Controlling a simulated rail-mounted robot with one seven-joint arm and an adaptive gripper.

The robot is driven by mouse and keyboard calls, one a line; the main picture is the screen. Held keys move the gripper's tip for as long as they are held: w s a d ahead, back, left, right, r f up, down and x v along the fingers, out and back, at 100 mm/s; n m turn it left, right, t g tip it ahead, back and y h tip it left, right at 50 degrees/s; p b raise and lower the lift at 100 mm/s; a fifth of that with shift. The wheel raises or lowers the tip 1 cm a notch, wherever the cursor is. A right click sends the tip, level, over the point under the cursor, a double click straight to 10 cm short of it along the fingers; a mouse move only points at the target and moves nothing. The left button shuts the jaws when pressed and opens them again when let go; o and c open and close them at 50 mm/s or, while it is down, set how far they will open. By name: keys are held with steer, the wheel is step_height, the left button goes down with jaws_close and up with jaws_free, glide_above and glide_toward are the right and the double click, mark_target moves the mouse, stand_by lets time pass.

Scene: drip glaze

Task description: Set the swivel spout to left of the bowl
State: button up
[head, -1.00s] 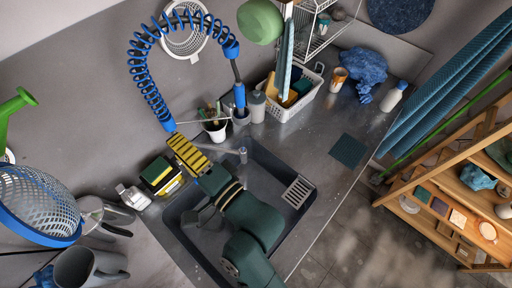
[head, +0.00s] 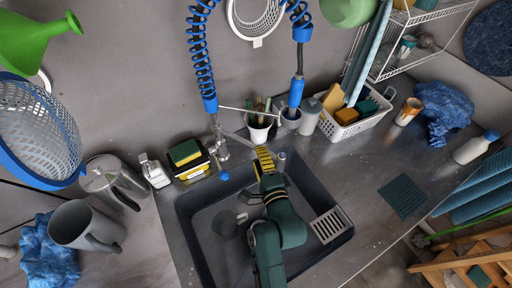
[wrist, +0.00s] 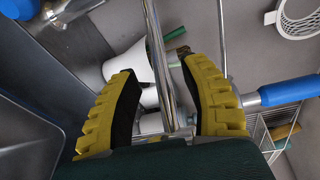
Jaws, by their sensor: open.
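The chrome swivel spout (head: 240,140) leaves the tap post (head: 219,148) behind the sink and points to the right. Its end appears to show as a small upright cylinder (head: 281,157) past my gripper. The dark sink bowl (head: 206,262) lies in front. My yellow-tipped gripper (head: 264,160) is over the bowl's back edge and hides part of the spout. In the wrist view my gripper (wrist: 167,105) is open. A chrome tube (wrist: 158,45), seemingly the spout, runs between its fingers. Contact cannot be told.
A sponge caddy (head: 190,168) and a blue knob (head: 225,176) stand left of my gripper. A white brush pot (head: 258,130) and blue-handled sprayer (head: 296,92) stand close behind. A dark cup (head: 225,224) and a drain grid (head: 328,225) are in the bowl.

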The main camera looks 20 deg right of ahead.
steer(key=w, duration=0.4)
steer(key=shift+w+d+f, duration=0.1)
steer(key=shift+d+f, duration=0.15)
jaws_close()
